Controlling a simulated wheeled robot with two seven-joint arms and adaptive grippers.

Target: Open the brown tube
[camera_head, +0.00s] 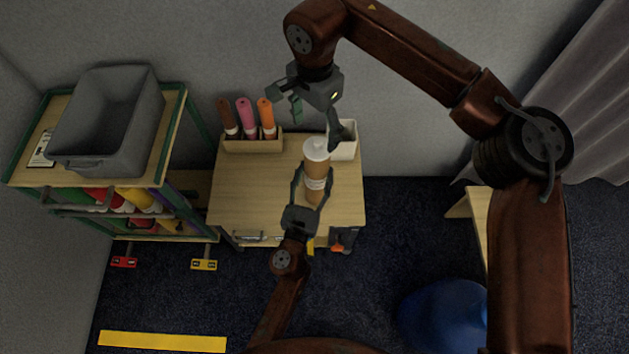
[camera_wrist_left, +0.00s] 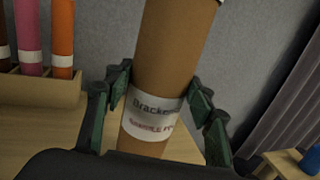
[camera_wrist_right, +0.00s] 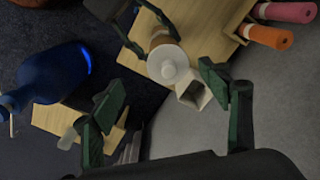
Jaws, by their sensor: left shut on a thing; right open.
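The brown tube (camera_head: 316,167) stands roughly upright over the small wooden table, with a white cap (camera_head: 316,146) on its top. My left gripper (camera_head: 313,179) is shut on the tube around its white label, which also shows in the left wrist view (camera_wrist_left: 153,117). I cannot tell whether the tube's base touches the table. My right gripper (camera_head: 318,120) is open above the tube, fingers pointing down. In the right wrist view the cap (camera_wrist_right: 168,64) lies between and beyond the open fingertips, apart from them.
A wooden rack (camera_head: 253,144) on the small table (camera_head: 240,190) holds dark brown, pink and orange tubes. An open white box (camera_head: 345,150) stands close beside the held tube. A shelf with a grey bin (camera_head: 108,115) is at left. A blue object (camera_head: 445,312) is at lower right.

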